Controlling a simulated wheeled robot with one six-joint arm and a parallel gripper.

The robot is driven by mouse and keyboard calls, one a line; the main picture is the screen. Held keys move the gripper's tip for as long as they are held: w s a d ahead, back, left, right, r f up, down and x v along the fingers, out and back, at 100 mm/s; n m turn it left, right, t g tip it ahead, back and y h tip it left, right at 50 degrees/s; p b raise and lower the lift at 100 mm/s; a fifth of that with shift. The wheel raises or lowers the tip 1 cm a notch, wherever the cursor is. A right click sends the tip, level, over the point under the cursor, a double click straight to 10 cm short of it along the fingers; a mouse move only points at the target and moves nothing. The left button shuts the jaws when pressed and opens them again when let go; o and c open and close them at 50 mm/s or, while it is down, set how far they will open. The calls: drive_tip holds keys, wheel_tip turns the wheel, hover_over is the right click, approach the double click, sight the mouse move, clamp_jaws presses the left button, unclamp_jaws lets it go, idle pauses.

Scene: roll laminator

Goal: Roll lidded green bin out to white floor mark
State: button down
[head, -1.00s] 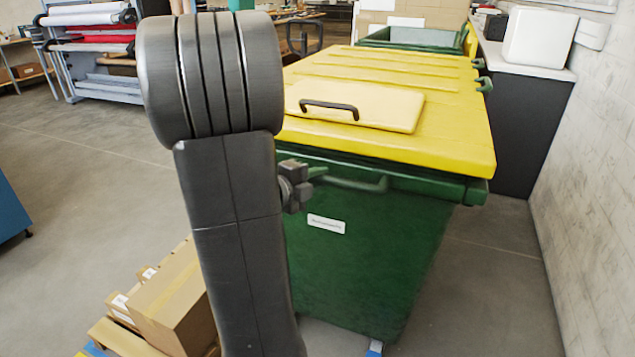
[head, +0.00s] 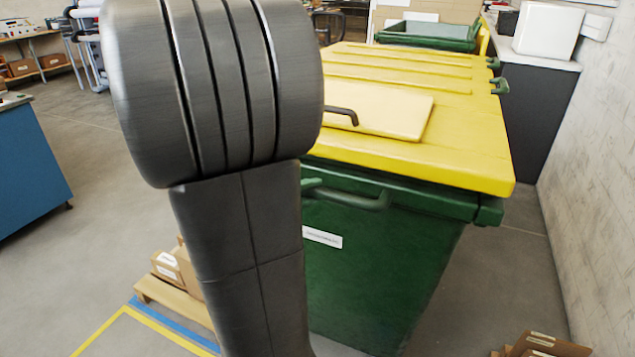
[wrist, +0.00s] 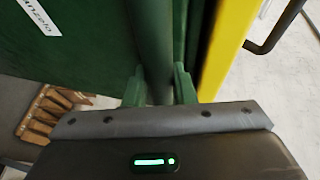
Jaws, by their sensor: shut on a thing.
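The green bin (head: 385,265) with its closed yellow lid (head: 470,150) stands upright in the middle of the head view. Its front carries a white label (head: 322,237) and a green bar handle (head: 350,198) under the lid edge. In the wrist view my gripper (wrist: 158,92) is shut on the green handle bar (wrist: 152,40), with a finger on either side. The lid's yellow edge (wrist: 226,45) is to the right there. I cannot make out a white floor mark.
Boxes on a pallet (head: 175,297) and yellow and blue floor lines (head: 130,312) are at lower left. A blue cabinet (head: 30,175) stands at left. Cardboard boxes (head: 540,345) are at lower right. A wall (head: 595,180) and dark counter (head: 535,120) flank the bin's right; an open green bin (head: 430,35) stands behind.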

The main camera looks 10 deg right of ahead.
drive_tip(key=shift+s+a+f, duration=0.15)
drive_tip(key=shift+s+a, duration=0.35)
drive_tip(key=shift+s, duration=0.3)
drive_tip(key=shift+s+a+f, duration=0.1)
drive_tip(key=shift+s+a, duration=0.4)
drive_tip(key=shift+s, duration=0.25)
drive_tip(key=c, duration=1.2)
unclamp_jaws()
drive_tip(key=shift+w, duration=0.1)
drive_tip(key=shift+r, duration=0.1)
drive_tip(key=v, duration=1.3)
drive_tip(key=shift+a, duration=0.35)
drive_tip(key=shift+d+r, duration=0.1)
drive_tip(key=shift+r, duration=0.05)
drive_tip(key=shift+x, duration=6.8)
